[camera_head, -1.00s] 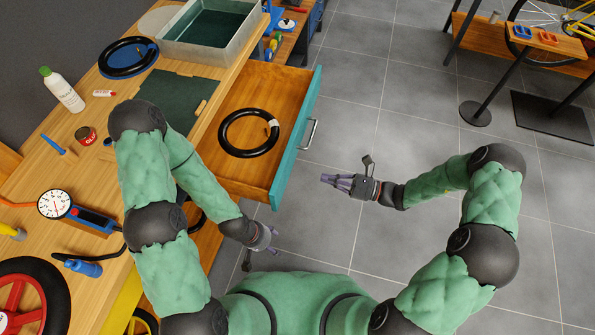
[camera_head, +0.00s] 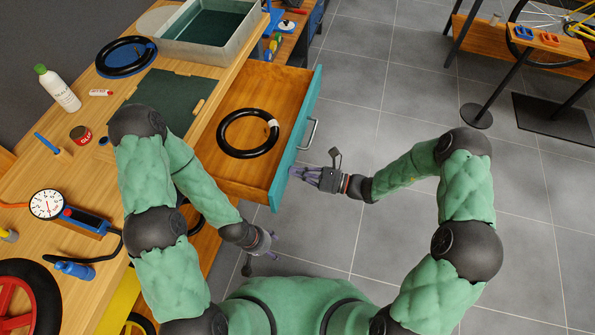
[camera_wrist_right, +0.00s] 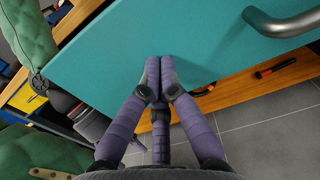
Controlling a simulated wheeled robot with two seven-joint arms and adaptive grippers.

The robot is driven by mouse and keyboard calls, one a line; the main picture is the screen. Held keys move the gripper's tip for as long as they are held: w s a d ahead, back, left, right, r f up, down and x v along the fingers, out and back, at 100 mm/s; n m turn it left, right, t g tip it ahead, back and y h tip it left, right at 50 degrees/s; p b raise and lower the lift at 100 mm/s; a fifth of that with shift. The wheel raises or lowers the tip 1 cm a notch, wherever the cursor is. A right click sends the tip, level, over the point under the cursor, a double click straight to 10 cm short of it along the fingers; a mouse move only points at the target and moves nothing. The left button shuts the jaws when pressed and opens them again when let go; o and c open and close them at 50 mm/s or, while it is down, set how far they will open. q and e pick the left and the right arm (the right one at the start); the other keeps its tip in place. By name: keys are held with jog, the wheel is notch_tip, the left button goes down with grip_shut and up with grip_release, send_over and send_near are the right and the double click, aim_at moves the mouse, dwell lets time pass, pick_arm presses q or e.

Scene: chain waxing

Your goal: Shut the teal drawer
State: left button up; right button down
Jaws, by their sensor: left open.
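The teal drawer (camera_head: 296,140) is pulled out from the workbench, its teal front facing right. A black ring-shaped tube (camera_head: 222,143) with a pale band lies inside it. The drawer's metal handle (camera_head: 311,134) is on the front. My right gripper (camera_head: 297,174) is beside the near half of the drawer front, below the handle in the picture. In the right wrist view the teal front (camera_wrist_right: 205,50) fills the upper middle, and my right gripper's fingertips (camera_wrist_right: 158,66) are together against or just before it; contact is unclear. My left gripper (camera_head: 273,246) is open, below the drawer's near end.
A stand with a dark base (camera_head: 552,119) is at the right. The floor right of the drawer is clear.

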jog(key=shift+a, duration=0.1)
send_near(214, 157)
jog(key=d+r, duration=0.1)
jog(key=s+d+r, duration=0.1)
jog(key=d, duration=0.1)
jog(key=d+r, duration=0.2)
jog(key=shift+s+d+r, duration=0.1)
jog(key=shift+s, duration=0.25)
jog(key=b+x, duration=0.2)
jog(key=x, duration=1.2)
jog(key=shift+w+b, duration=0.15)
jog(key=shift+b, duration=0.15)
jog(key=shift+w+a, duration=0.15)
jog(key=shift+a, duration=0.5)
jog(key=shift+r, duration=0.1)
jog(key=shift+a+r, duration=0.1)
jog(key=shift+w, duration=0.1)
